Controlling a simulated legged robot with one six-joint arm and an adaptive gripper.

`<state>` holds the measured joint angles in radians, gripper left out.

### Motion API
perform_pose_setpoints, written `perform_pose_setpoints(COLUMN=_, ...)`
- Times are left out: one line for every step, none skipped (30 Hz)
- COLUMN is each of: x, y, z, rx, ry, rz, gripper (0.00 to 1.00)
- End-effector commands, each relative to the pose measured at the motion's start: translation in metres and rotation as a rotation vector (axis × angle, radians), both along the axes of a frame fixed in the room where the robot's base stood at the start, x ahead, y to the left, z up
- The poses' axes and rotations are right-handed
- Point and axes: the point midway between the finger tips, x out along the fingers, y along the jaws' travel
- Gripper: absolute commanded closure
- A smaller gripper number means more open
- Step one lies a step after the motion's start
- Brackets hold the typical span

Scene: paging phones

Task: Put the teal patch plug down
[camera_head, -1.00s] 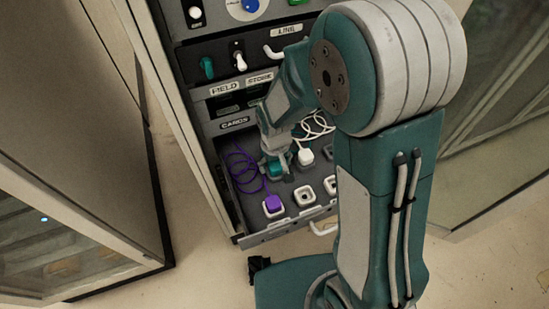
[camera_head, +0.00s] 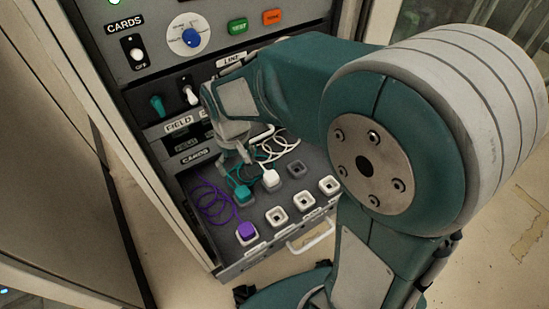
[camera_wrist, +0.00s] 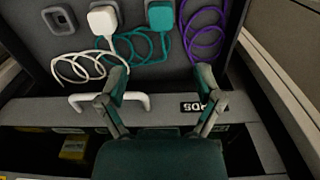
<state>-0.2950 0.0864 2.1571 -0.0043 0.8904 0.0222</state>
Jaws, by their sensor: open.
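The teal patch plug (camera_head: 243,195) sits upright in the open drawer, between the purple plug (camera_head: 246,231) and the white plug (camera_head: 270,179). In the wrist view the teal plug (camera_wrist: 160,17) is at the top, its coiled teal cord running below it. The plug covers whatever is beneath it. My gripper (camera_wrist: 162,74) is open and empty, its fingers apart and clear of the plug. In the head view my gripper (camera_head: 236,158) is above the back of the drawer, partly covering the cords.
The drawer has a vacant dark seat (camera_head: 297,168) and white-rimmed sockets (camera_head: 276,215) along its front. White cord (camera_wrist: 82,66) and purple cord (camera_wrist: 203,30) lie beside the teal cord. The cabinet face above carries a dial (camera_head: 190,38) and switches.

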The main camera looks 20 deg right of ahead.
Motion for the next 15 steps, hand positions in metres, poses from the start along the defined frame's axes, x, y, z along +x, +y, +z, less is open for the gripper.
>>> perform_pose_setpoints(x=-0.002, y=-0.004, z=0.007, rx=0.005, ry=-0.016, rz=-0.009, gripper=0.15)
perform_pose_setpoints(x=-0.004, y=-0.008, z=0.012, rx=0.008, ry=-0.028, rz=-0.016, gripper=0.15)
perform_pose_setpoints(x=-0.007, y=-0.013, z=0.020, rx=0.014, ry=-0.048, rz=-0.028, gripper=0.15)
perform_pose_setpoints(x=-0.011, y=-0.018, z=0.028, rx=0.019, ry=-0.066, rz=-0.038, gripper=0.15)
perform_pose_setpoints(x=-0.015, y=-0.024, z=0.035, rx=0.025, ry=-0.086, rz=-0.049, gripper=0.15)
perform_pose_setpoints(x=-0.021, y=-0.031, z=0.045, rx=0.030, ry=-0.112, rz=-0.065, gripper=0.15)
perform_pose_setpoints(x=-0.026, y=-0.037, z=0.053, rx=0.035, ry=-0.133, rz=-0.076, gripper=0.15)
perform_pose_setpoints(x=-0.031, y=-0.042, z=0.059, rx=0.039, ry=-0.152, rz=-0.088, gripper=0.15)
perform_pose_setpoints(x=-0.037, y=-0.049, z=0.067, rx=0.045, ry=-0.179, rz=-0.103, gripper=0.15)
perform_pose_setpoints(x=-0.043, y=-0.054, z=0.073, rx=0.048, ry=-0.199, rz=-0.115, gripper=0.15)
perform_pose_setpoints(x=-0.048, y=-0.059, z=0.079, rx=0.051, ry=-0.219, rz=-0.126, gripper=0.15)
perform_pose_setpoints(x=-0.056, y=-0.065, z=0.086, rx=0.055, ry=-0.245, rz=-0.141, gripper=0.15)
perform_pose_setpoints(x=-0.062, y=-0.069, z=0.091, rx=0.057, ry=-0.265, rz=-0.152, gripper=0.15)
perform_pose_setpoints(x=-0.068, y=-0.074, z=0.095, rx=0.060, ry=-0.284, rz=-0.164, gripper=0.15)
perform_pose_setpoints(x=-0.075, y=-0.079, z=0.101, rx=0.062, ry=-0.313, rz=-0.179, gripper=0.15)
